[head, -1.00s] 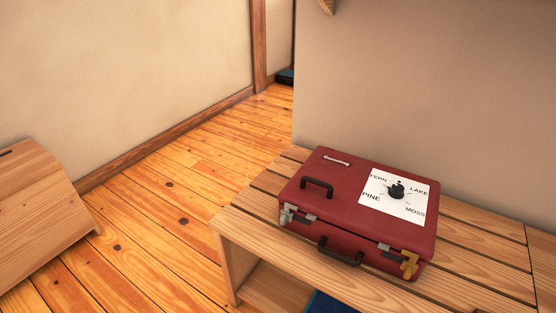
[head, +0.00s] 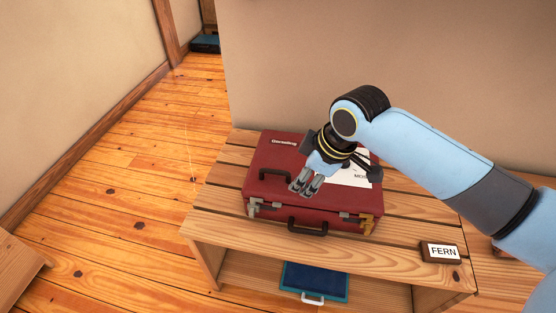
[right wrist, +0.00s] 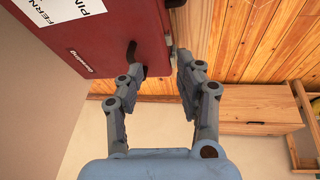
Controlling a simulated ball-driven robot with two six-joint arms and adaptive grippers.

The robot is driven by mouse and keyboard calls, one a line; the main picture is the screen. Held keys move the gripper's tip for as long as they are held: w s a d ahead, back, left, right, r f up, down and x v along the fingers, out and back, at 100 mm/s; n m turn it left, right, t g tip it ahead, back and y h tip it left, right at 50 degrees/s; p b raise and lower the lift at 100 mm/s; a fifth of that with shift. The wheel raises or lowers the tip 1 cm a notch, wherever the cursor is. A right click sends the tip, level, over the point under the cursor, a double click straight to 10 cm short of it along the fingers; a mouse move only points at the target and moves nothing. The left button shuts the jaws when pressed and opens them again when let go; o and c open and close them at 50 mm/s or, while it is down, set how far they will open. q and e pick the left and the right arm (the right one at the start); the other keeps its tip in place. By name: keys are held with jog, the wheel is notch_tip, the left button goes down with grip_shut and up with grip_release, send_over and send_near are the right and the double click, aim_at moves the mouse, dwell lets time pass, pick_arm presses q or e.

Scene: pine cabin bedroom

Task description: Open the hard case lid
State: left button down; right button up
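The dark red hard case (head: 262,192) lies flat on the slatted bench with its lid down. In the right wrist view the fingers (right wrist: 157,78) are spread beside the case (right wrist: 115,30). My left gripper is not in view.
A blue tray-like item (head: 314,280) lies on the shelf below. A wall (head: 290,60) stands behind. Wooden floor (head: 130,180) is clear at left.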

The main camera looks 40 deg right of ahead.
aim_at(276, 171)
jog(key=w+d+r+n, duration=0.2)
jog(key=w+r, duration=0.1)
jog(key=w, duration=0.3)
jog(key=shift+t+y, duration=0.3)
jog(key=b+x, duration=0.1)
jog(key=x, duration=0.4)
jog(key=b+x, duration=0.1)
jog(key=x, duration=0.4)
jog(key=shift+s+a, duration=0.1)
jog(key=shift+a, duration=0.1)
jog(key=shift+c, duration=0.2)
grip_shut()
